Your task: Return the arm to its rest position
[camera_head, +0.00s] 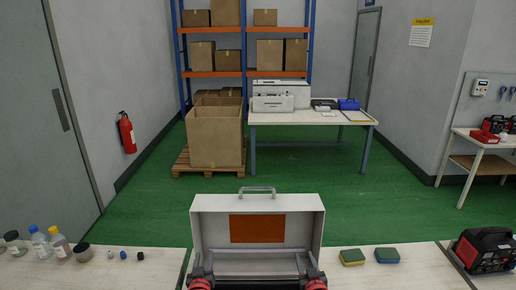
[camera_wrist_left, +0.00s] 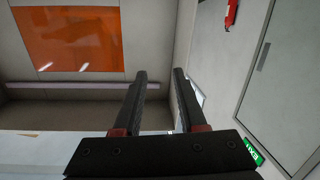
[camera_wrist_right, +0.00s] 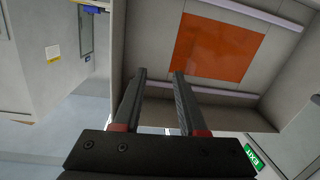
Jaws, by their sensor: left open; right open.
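My left gripper (camera_head: 201,268) and my right gripper (camera_head: 311,267) show at the bottom edge of the head view, in front of the left and right sides of an open white case (camera_head: 207,220). Both point toward the case. In the left wrist view, the left gripper's fingers (camera_wrist_left: 160,76) are apart with nothing between them. In the right wrist view, the right gripper's fingers (camera_wrist_right: 160,76) are also apart and empty. The case's raised lid has an orange panel (camera_head: 257,228) inside and a handle on top. The case's lower part is mostly cut off by the frame.
Bottles and jars (camera_head: 60,244) stand on the left worktop (camera_head: 150,265). Two sponges (camera_head: 352,257) lie on the right worktop, with a black-and-red device (camera_head: 485,250) at far right. A cardboard box (camera_head: 215,137), shelving and a table (camera_head: 310,119) stand farther back. Green floor lies between.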

